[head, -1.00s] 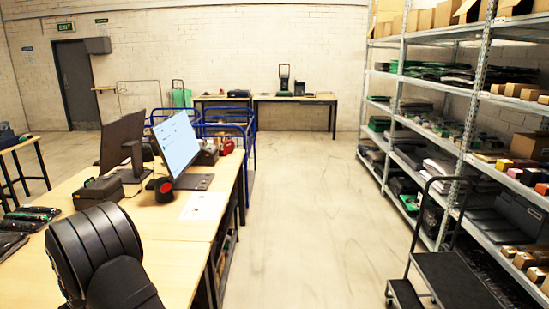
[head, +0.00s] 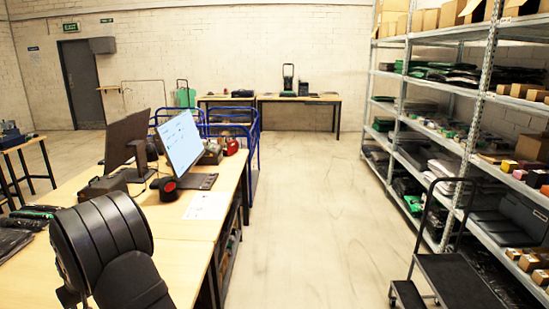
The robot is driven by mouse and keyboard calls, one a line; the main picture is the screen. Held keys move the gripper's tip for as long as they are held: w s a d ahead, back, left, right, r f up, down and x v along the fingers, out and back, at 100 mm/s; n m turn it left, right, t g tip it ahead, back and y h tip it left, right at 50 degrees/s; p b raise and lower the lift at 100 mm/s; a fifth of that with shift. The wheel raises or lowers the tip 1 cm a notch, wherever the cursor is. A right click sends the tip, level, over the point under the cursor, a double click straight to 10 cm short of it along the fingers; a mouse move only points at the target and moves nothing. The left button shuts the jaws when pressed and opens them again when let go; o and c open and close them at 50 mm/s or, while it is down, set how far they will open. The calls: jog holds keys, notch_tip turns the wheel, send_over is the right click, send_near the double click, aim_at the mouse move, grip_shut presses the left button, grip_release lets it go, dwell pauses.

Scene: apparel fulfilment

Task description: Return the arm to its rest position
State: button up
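Part of my black arm (head: 105,245) shows at the lower left of the head view, in front of the wooden desk (head: 190,222). It is a thick, ribbed, rounded link with a smooth dark part below it. My gripper is outside the picture, so I cannot see its fingers or whether it holds anything.
Loaded shelving (head: 478,140) and a black step stool (head: 455,280) stand at the right. The aisle floor (head: 310,215) between is clear.

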notch_tip(320, 180, down, 6)
jog(key=shift+f, duration=0.2)
jog(key=shift+d, duration=0.65)
